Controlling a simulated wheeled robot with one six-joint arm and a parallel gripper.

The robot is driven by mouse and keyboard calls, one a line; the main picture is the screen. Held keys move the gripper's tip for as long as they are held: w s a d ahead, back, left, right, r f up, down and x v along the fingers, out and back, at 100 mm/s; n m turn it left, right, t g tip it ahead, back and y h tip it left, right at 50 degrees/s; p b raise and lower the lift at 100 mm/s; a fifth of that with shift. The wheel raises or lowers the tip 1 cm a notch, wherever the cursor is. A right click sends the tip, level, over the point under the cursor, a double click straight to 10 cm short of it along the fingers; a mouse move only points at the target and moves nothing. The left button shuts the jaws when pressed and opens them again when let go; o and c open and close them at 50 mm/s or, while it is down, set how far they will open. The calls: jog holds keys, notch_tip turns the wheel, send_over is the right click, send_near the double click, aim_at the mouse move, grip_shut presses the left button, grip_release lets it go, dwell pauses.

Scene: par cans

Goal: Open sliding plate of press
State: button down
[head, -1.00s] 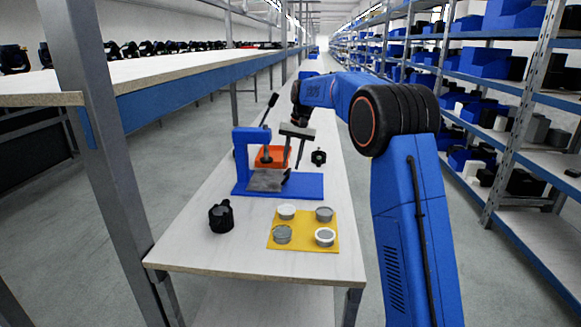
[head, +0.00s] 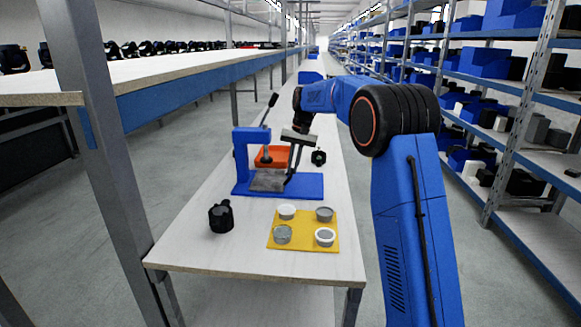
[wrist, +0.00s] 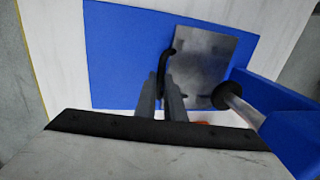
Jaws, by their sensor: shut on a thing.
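The blue press (head: 241,160) stands on the table in the head view. Its grey sliding plate (head: 267,181) lies on the blue base, out to the side of the upright. The plate also shows in the wrist view (wrist: 208,62), with a black curved handle (wrist: 166,64) along its left edge. My gripper (head: 290,172) reaches down to that edge. In the wrist view, my gripper's fingers (wrist: 161,92) are shut on the handle. The fingers hide the handle's lower part. The press's round ram (wrist: 222,96) hangs near the plate's lower right corner.
A yellow tray (head: 303,241) with several round cans sits in front of the press. A black object (head: 221,217) stands to its left. An orange bin (head: 272,153) is behind the press, and a small dark green object (head: 318,158) is right of my gripper.

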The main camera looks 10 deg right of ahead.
jog(key=s+d, duration=0.1)
jog(key=d, duration=0.2)
jog(key=s+d, duration=0.1)
jog(key=d, duration=0.2)
jog(key=s+d, duration=0.1)
jog(key=d, duration=0.3)
jog(key=c, duration=1.8)
grip_release()
jog(key=shift+c, duration=0.2)
jog(key=shift+s, duration=0.1)
jog(key=shift+r, duration=0.1)
jog(key=d+r, duration=0.3)
jog(key=r, duration=1.4)
jog(key=shift+s, duration=0.45)
